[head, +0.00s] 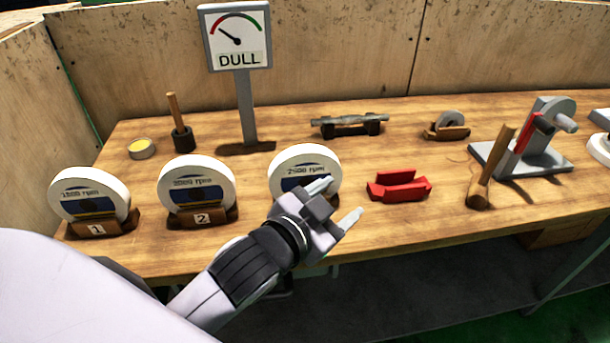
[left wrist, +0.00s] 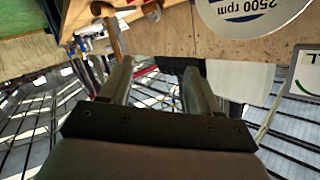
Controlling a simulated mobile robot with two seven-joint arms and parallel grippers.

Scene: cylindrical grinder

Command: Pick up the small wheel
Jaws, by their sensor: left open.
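A small grey wheel (head: 449,118) stands upright in a wooden holder (head: 447,133) at the back right of the bench in the head view. My left gripper (head: 335,203) is open and empty, in front of the large white 2500 rpm wheel (head: 293,160) and well to the left and front of the small wheel. In the left wrist view both fingers of my left gripper (left wrist: 157,85) are apart with nothing held between them. The 2500 rpm wheel also shows at the top of that view (left wrist: 248,12). My right gripper is not in view.
Wheels marked 1800 rpm (head: 88,195) and 2000 rpm (head: 198,185) stand at left. A red block (head: 399,188), a wooden-handled mallet (head: 490,172) and a grey fixture (head: 535,150) are to the right. A DULL gauge (head: 238,38) stands behind. Bare bench lies before the small wheel.

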